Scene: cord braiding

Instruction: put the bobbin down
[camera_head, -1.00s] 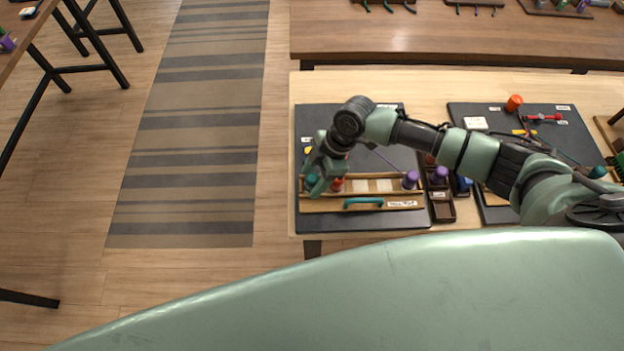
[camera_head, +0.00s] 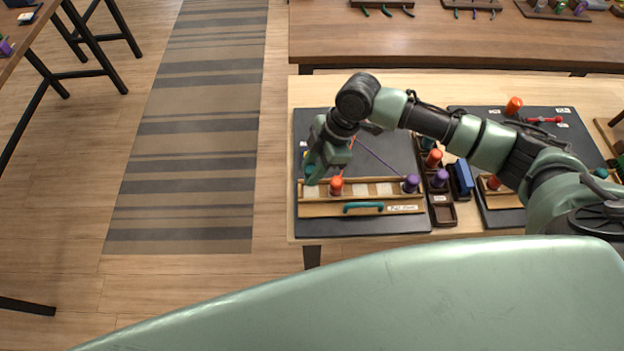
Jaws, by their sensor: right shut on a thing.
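My right gripper (camera_head: 312,172) is shut on a teal bobbin (camera_head: 310,170) at the left end of the wooden bobbin rack (camera_head: 390,209). The bobbin is mostly hidden by the fingers and appears to be just behind and above the rack. A pale patch (camera_head: 315,192) at the rack's left end is bare. An orange bobbin (camera_head: 336,187) stands on the rack to its right. A purple bobbin (camera_head: 411,184) stands near the right end, with a purple cord running back from it. My left gripper is not in view.
The rack has a teal handle (camera_head: 363,208) and lies on a dark board (camera_head: 345,227). Small dark trays (camera_head: 443,214) with more bobbins stand to the right. A second board (camera_head: 575,150) lies beyond, partly behind my right arm.

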